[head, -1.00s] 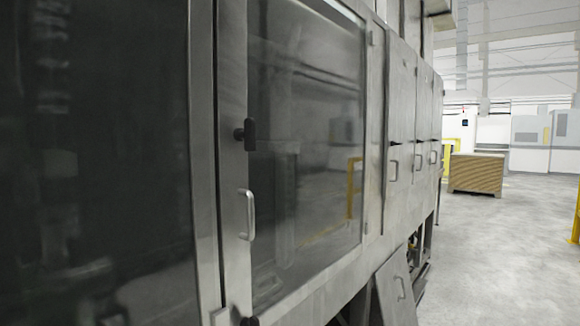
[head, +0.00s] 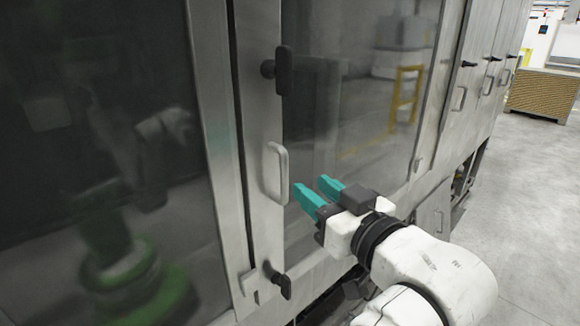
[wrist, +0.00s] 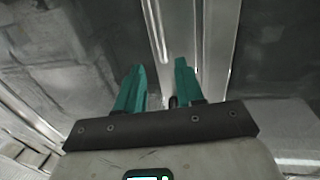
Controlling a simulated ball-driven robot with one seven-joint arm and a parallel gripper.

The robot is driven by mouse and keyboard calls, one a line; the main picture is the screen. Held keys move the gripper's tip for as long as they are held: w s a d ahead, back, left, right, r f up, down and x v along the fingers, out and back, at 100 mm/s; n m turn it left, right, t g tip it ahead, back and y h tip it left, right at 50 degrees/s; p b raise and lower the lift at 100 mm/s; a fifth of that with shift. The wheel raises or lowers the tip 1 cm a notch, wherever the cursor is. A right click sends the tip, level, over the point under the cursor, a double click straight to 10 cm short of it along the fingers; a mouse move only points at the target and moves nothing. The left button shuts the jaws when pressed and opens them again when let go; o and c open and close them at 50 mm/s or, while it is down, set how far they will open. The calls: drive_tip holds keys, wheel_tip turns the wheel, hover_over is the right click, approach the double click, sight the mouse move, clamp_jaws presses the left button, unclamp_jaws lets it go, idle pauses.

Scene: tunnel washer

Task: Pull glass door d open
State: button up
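A glass door (head: 340,110) in a metal frame fills the middle of the head view and looks closed. No letter is legible on it. Its pale D-shaped metal handle (head: 283,172) stands upright on the left frame. My gripper (head: 311,187) reaches in from the lower right, its two teal fingers apart and empty. The fingertips are just right of the handle, and no contact shows. In the wrist view my gripper (wrist: 159,66) points at the vertical metal frame strips (wrist: 205,35) between dark panes. I cannot make out the handle clearly there.
Black latches sit above (head: 284,70) and below (head: 279,281) the handle. Another dark glass panel (head: 100,100) is on the left. Metal cabinet doors (head: 465,85) continue to the right. Open grey floor (head: 530,200) lies at the right, with a brown slatted box (head: 543,93) behind.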

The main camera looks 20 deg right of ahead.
sight(286, 169)
drive_tip(key=w+b, duration=0.1)
drive_tip(key=w, duration=0.2)
drive_tip(key=w+b, duration=0.1)
drive_tip(key=w, duration=0.2)
drive_tip(key=w+a+b, duration=0.1)
drive_tip(key=w, duration=0.1)
drive_tip(key=shift+w+a, duration=0.1)
drive_tip(key=shift+w, duration=0.3)
drive_tip(key=shift+w+a, duration=0.1)
drive_tip(key=shift+w, duration=0.5)
drive_tip(key=shift+c, duration=0.2)
clamp_jaws()
